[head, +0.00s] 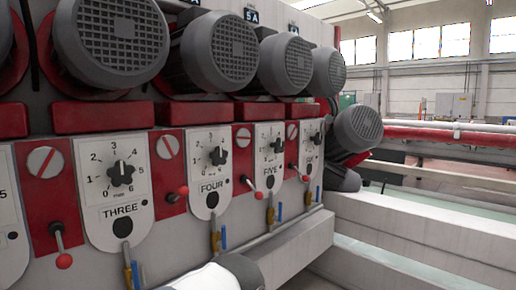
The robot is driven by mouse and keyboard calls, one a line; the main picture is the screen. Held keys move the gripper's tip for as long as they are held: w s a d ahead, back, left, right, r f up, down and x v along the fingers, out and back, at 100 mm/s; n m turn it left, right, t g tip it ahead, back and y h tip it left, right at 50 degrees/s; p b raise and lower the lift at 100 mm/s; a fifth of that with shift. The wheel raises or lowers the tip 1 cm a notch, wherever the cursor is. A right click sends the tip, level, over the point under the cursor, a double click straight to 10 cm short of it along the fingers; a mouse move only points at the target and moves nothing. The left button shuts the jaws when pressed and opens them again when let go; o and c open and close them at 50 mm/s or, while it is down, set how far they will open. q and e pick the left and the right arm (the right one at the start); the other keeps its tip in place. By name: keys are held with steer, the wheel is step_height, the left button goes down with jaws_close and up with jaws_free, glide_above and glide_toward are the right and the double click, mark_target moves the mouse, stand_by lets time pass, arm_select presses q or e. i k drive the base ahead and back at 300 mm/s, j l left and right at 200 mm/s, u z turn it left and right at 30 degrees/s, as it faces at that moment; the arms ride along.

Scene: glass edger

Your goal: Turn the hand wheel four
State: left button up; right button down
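Hand wheel four is a small black lobed knob (217,156) in the middle of the head view. It sits on the white dial plate labelled FOUR (211,201), with printed numbers around it. Its exact setting is too small to read. Nothing touches it or covers it. A white and dark grey rounded part, which looks like a link of my own arm, shows at the bottom edge below the plate. Neither of my grippers shows in the head view.
Similar knobs sit on plates THREE (121,173) and FIVE (277,145). Red-tipped levers, including one right of plate FOUR (258,194), stick out between plates. Blue and yellow valves (219,238) hang below. Large grey motors (219,50) overhang the panel. A pale ledge (290,250) juts out lower right.

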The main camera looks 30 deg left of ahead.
mark_target(218, 156)
steer(key=i, duration=0.6)
steer(key=i+u, duration=0.15)
steer(key=i, duration=0.5)
steer(key=i+l, duration=0.15)
steer(key=i, duration=0.45)
steer(key=i+l+u, duration=0.1)
steer(key=i, duration=0.55)
steer(key=i+u, duration=0.1)
steer(key=u, duration=0.75)
steer(key=i+l+u, duration=0.1)
steer(key=u, duration=0.35)
steer(key=l+u, duration=0.15)
steer(key=u, duration=0.25)
steer(key=i+l+u, duration=0.1)
steer(key=u, duration=0.35)
steer(key=l+u, duration=0.1)
steer(key=u, duration=0.35)
